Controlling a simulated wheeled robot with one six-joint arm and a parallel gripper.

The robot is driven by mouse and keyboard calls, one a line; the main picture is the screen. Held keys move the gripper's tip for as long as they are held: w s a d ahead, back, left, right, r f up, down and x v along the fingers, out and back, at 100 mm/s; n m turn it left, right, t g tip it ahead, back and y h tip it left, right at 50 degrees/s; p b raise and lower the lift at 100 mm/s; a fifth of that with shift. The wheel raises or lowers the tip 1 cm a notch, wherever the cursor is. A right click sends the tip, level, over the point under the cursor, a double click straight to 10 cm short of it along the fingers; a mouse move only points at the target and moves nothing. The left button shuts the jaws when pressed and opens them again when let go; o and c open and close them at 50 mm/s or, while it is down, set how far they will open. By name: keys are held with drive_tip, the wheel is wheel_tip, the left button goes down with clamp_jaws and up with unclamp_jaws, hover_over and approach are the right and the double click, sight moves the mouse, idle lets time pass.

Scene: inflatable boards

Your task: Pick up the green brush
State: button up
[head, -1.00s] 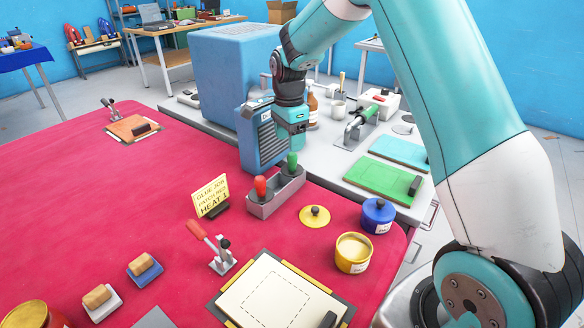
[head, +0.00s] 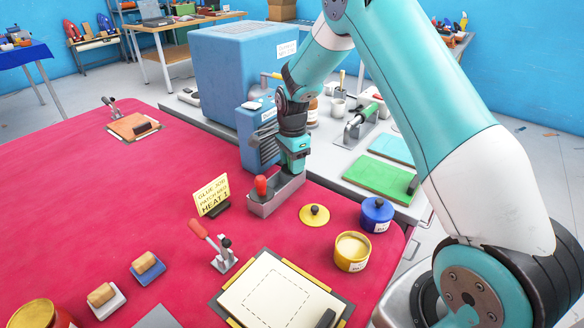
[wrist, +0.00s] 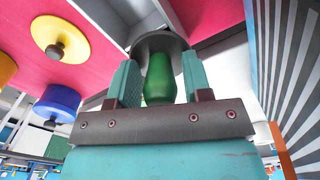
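The green brush (wrist: 160,78) shows in the wrist view as a green handle with a dark round part beyond it. It stands between the two fingers of my gripper (head: 292,170). The fingers are apart, with a narrow gap visible on the right side of the handle, so the gripper looks open around it. In the head view my gripper is lowered over the right end of the grey holder (head: 262,207) and hides the green brush. A red-handled brush (head: 261,185) stands upright in the holder's left part.
A blue ribbed machine (head: 250,145) stands close behind my gripper. A yellow lid (head: 314,215), blue pot (head: 376,214) and yellow pot (head: 351,254) are to the right. A yellow sign (head: 211,196) stands left of the holder.

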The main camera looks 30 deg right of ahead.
drive_tip(key=c, duration=0.6)
drive_tip(key=shift+r, duration=0.15)
wheel_tip(320, 180, up, 20)
drive_tip(key=shift+f+b, duration=0.1)
drive_tip(key=shift+b, duration=0.5)
drive_tip(key=shift+c, duration=0.2)
drive_tip(key=shift+o, duration=1.1)
drive_tip(key=shift+c, duration=0.7)
